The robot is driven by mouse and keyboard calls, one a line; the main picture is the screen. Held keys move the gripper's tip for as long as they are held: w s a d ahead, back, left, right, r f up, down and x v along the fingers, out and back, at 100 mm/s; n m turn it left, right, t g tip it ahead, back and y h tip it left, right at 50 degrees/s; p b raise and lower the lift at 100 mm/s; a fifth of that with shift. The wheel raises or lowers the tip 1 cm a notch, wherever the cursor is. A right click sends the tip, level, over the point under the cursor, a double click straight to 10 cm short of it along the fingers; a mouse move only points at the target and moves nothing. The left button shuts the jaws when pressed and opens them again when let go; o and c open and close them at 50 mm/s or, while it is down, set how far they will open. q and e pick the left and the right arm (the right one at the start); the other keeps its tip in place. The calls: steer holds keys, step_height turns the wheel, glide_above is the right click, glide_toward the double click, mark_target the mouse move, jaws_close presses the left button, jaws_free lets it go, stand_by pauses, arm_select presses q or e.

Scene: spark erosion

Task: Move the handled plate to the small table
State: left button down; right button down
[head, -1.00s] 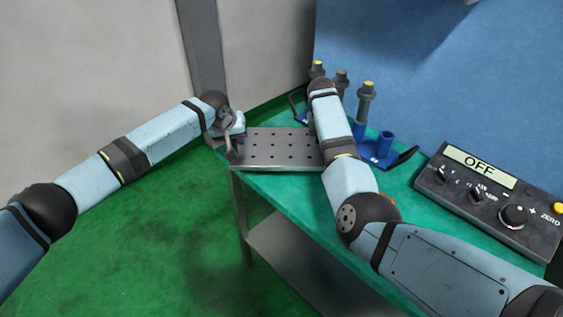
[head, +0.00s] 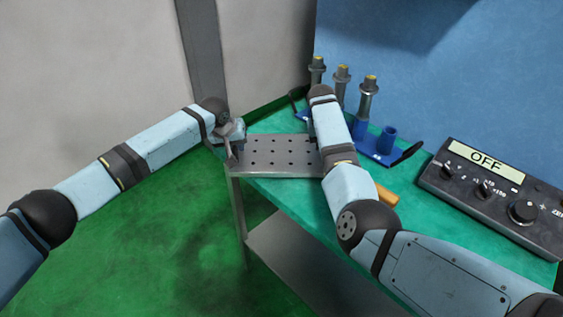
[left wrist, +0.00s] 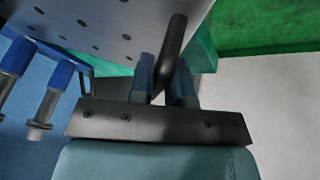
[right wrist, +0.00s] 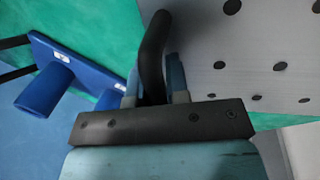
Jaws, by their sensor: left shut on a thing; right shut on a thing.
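The handled plate (head: 281,152) is a flat grey metal plate with rows of dark holes. It is level at the left end of the green-topped table (head: 270,125), its near edge close to the table's front edge. I cannot tell whether it touches the top. My left gripper (head: 235,152) is shut on its left dark handle, which also shows in the left wrist view (left wrist: 174,45). My right gripper (right wrist: 155,88) is shut on the other dark handle (right wrist: 153,45); in the head view my right forearm hides it. I cannot make out a separate small table.
A blue holder (head: 385,152) with several upright grey tools stands behind my right forearm. A control box reading OFF (head: 490,200) sits at the right. An orange-brown handle (head: 386,195) lies near my right arm. Open green floor (head: 150,250) is at the left.

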arm_select(q)
steer(key=shift+w+a+f, duration=0.15)
arm_select(e)
steer(key=shift+w+d+f, duration=0.1)
steer(key=shift+d+f, duration=0.05)
steer(key=shift+f, duration=0.05)
arm_select(q)
steer(key=c, duration=1.4)
jaws_free()
steer(key=shift+f, duration=0.1)
arm_select(e)
steer(key=c, duration=1.4)
jaws_free()
arm_select(q)
steer(key=o, duration=0.3)
steer(key=shift+s, duration=0.2)
arm_select(e)
steer(key=o, duration=0.3)
steer(key=shift+s, duration=0.2)
arm_select(q)
steer(key=shift+s, duration=0.1)
arm_select(e)
steer(key=shift+r, duration=0.15)
arm_select(q)
steer(key=v, duration=1.2)
arm_select(e)
step_height(320, 180, up, 12)
steer(key=a, duration=0.2)
steer(key=shift+a, duration=0.3)
